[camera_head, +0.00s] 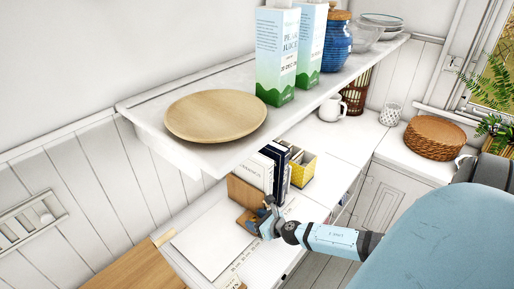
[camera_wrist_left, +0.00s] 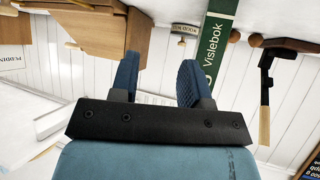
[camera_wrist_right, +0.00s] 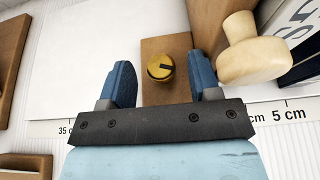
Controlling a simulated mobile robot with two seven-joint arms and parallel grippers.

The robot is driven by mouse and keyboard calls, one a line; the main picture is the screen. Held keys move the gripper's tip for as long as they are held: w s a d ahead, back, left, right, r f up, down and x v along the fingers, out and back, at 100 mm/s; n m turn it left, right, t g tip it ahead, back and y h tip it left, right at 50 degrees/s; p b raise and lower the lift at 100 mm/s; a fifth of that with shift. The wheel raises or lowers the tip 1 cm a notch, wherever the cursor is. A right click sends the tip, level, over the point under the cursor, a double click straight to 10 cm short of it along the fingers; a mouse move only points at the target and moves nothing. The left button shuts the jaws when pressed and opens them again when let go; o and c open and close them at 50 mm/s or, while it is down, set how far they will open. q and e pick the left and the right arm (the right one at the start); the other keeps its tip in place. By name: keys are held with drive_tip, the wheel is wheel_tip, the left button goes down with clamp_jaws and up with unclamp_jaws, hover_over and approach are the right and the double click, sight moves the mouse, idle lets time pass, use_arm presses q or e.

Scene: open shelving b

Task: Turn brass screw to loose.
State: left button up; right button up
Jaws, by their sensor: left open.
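The brass screw (camera_wrist_right: 160,67) is a round golden head with a dark slot, set on a brown wooden block (camera_wrist_right: 164,98) in the right wrist view. My right gripper (camera_wrist_right: 162,72) is open, with one blue finger on each side of the screw and a gap to both. In the head view my right gripper (camera_head: 266,221) is down at the lower worktop, by the wooden block, and hides the screw. My left gripper (camera_wrist_left: 160,75) is open and empty in its wrist view, facing a white panelled wall; it is not in the head view.
A pale wooden knob (camera_wrist_right: 252,46) stands close right of the right finger. Books (camera_head: 254,170) and a yellow box (camera_head: 303,169) stand behind the gripper. The shelf above carries a wooden plate (camera_head: 215,114) and juice cartons (camera_head: 276,55). A white board (camera_head: 212,238) lies left.

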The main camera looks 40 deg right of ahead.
use_arm(q)
drive_tip(key=shift+d+f+b, duration=0.15)
drive_tip(key=shift+f+b, duration=0.5)
drive_tip(key=shift+b, duration=0.1)
use_arm(e)
drive_tip(key=v, duration=1.3)
drive_tip(key=shift+s+r, duration=0.25)
drive_tip(key=shift+s, duration=0.1)
use_arm(q)
drive_tip(key=shift+w, duration=0.1)
